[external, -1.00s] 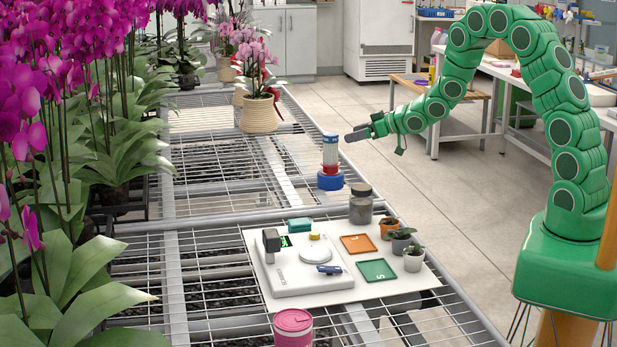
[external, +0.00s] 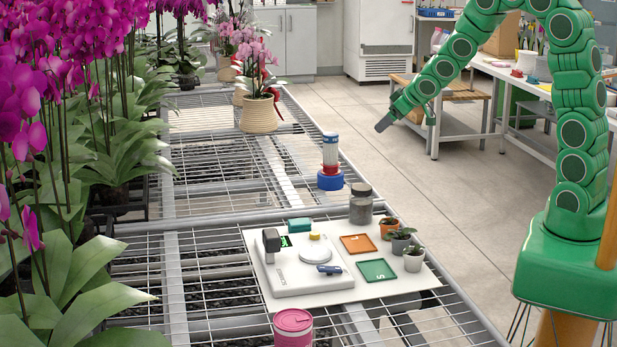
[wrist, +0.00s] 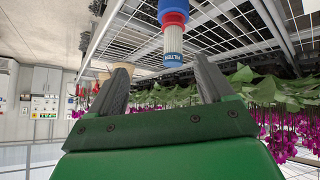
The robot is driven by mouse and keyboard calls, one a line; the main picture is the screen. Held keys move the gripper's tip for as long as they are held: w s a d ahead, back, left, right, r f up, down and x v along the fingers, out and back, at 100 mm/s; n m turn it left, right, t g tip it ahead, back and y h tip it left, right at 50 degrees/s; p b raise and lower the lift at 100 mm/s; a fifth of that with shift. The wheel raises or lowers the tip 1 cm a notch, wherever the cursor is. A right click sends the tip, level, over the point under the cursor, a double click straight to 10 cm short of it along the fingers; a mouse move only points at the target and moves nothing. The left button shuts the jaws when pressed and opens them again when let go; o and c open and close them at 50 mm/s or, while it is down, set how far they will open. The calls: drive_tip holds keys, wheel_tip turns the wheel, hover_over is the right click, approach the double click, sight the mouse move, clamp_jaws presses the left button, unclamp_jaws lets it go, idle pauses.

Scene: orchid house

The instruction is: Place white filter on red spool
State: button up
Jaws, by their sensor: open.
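The white filter (external: 330,152), with a blue cap, stands upright on the red spool (external: 330,168) in the external view. A blue round base (external: 330,181) is under the spool, at the right edge of the wire bench. My gripper (external: 381,127) is apart from the filter, to its right and slightly higher in the picture. In the wrist view my gripper (wrist: 163,78) is open, with nothing between its fingers. The filter (wrist: 179,40) shows there upside down, beyond the fingertips.
A pink tin (external: 293,328) is in front. Orchids line the left.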

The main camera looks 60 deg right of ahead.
drive_tip(key=s+a+r+g, duration=0.3)
drive_tip(key=s+a, duration=0.2)
drive_tip(key=s, duration=0.9)
drive_tip(key=s+a+r+g+y, duration=0.1)
drive_tip(key=s+a+r+g, duration=0.2)
drive_tip(key=s, duration=1.1)
drive_tip(key=s+a+r+g, duration=0.3)
drive_tip(key=s+a, duration=0.5)
drive_tip(key=s, duration=0.7)
drive_tip(key=shift+a+m+g+y, duration=0.3)
drive_tip(key=shift+g, duration=0.4)
